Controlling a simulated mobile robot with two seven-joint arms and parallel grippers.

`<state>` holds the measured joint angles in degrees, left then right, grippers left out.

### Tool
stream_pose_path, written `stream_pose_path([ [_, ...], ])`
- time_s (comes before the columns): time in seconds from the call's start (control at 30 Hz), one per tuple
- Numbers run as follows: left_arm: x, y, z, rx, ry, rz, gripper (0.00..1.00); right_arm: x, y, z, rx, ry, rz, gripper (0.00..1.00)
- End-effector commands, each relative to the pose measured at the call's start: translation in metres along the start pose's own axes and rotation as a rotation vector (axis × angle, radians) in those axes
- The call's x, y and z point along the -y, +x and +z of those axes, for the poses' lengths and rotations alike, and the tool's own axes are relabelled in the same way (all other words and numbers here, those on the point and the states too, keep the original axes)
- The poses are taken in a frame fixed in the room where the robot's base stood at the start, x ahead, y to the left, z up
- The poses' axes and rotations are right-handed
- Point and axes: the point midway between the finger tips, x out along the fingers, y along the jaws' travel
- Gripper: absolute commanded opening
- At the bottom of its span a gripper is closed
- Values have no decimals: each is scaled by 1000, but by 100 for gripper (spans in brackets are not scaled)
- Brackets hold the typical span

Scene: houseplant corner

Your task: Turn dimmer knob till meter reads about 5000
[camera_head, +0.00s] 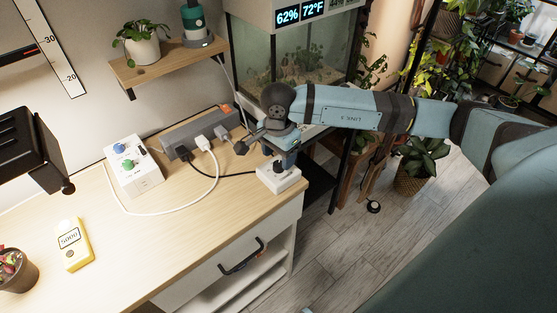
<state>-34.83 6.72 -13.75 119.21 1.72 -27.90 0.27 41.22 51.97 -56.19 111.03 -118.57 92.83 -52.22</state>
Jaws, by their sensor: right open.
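The yellow meter (76,252) lies on the wooden table at the left; its small, tilted display looks like 5000. A small white box (283,184) sits near the table's right corner, with a dark, knob-like part on top partly hidden by my gripper. Another white box (138,178) with a blue and a green knob stands near the wall. Which knob is the dimmer is not labelled legibly. My right gripper (265,152) is open, just above and beside the small white box; I cannot tell whether it touches it. My left gripper is not in view.
A grey power strip (196,127) with plugs and cables lies left of my right gripper. A glass tank (300,75) stands behind. A black lamp-like object (28,140) and a potted plant (15,270) are at the left. The table's front middle is clear.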

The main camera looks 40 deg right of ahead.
Motion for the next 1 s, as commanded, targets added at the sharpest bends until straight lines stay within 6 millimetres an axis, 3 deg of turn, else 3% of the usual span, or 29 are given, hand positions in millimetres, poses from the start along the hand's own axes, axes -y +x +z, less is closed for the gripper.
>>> stream_pose_path([
  [0.2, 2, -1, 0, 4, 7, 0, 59, 1, -54, 0, 0, -2, -5, 59],
  [0.43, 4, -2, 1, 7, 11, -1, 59, 1, -94, 0, 1, -1, -2, 59],
  [0.63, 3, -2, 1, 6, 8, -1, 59, 0, -108, 0, 1, -1, -1, 59],
  [1.0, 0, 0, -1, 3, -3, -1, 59, 0, -109, 0, 1, -1, 0, 59],
])
